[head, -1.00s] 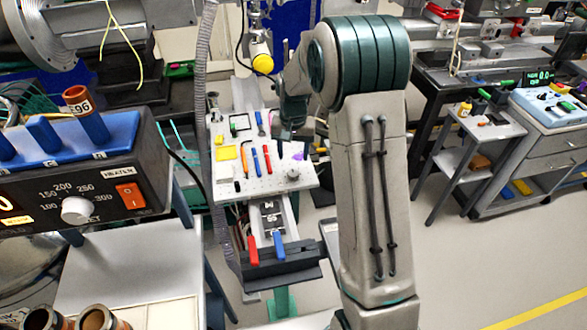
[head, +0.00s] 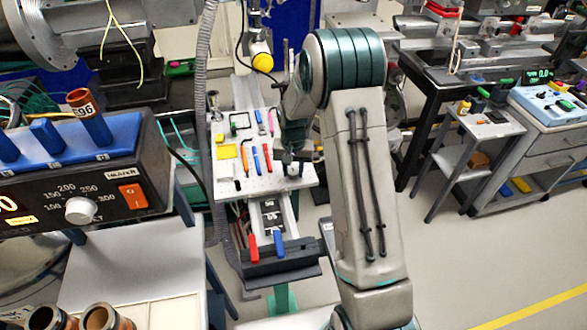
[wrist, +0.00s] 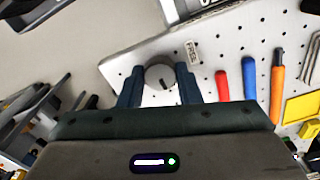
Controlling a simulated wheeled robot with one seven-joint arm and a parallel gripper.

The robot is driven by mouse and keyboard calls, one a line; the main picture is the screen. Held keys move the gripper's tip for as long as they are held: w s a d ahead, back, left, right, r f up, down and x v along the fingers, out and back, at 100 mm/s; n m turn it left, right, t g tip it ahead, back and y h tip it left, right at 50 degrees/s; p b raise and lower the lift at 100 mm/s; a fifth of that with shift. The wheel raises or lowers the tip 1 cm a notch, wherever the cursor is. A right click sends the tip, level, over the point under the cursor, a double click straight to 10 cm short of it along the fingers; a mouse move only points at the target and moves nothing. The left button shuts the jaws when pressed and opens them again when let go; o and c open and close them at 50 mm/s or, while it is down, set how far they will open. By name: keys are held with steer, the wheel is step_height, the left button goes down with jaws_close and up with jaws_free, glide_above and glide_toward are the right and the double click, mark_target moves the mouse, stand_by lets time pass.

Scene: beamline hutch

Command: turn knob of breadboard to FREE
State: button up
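The breadboard (head: 225,187) is a white plate with rows of holes; it also shows in the wrist view (wrist: 225,50). Its knob (wrist: 160,75) is a round grey disc near the board's edge, with a dark mark at its lower right. A small label (wrist: 192,52), which seems to read FREE, lies to the knob's upper right. My gripper (wrist: 160,72) is open, with one blue-grey finger on each side of the knob. I cannot tell whether the fingers touch it. In the head view my gripper (head: 290,158) is at the board's front right corner, partly hiding the knob.
Red (wrist: 223,86), blue (wrist: 249,78) and orange (wrist: 277,85) handled tools lie on the board beside my gripper. A black heater box (head: 85,190) stands at the left. A small grey cart (head: 490,130) stands at the right, with clear floor before it.

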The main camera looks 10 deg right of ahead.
steer(key=shift+n+b, duration=0.3)
steer(key=shift+n, duration=0.1)
steer(key=n+b, duration=0.1)
steer(key=n, duration=0.2)
steer(key=shift+b, duration=0.35)
steer(key=n+b, duration=0.1)
steer(key=n, duration=0.4)
steer(key=shift+d, duration=0.1)
steer(key=n, duration=0.4)
steer(key=shift+r+n, duration=0.1)
steer(key=shift+n, duration=0.3)
steer(key=n, duration=0.4)
steer(key=shift+w, duration=0.1)
steer(key=shift+n, duration=0.3)
steer(key=o, duration=1)
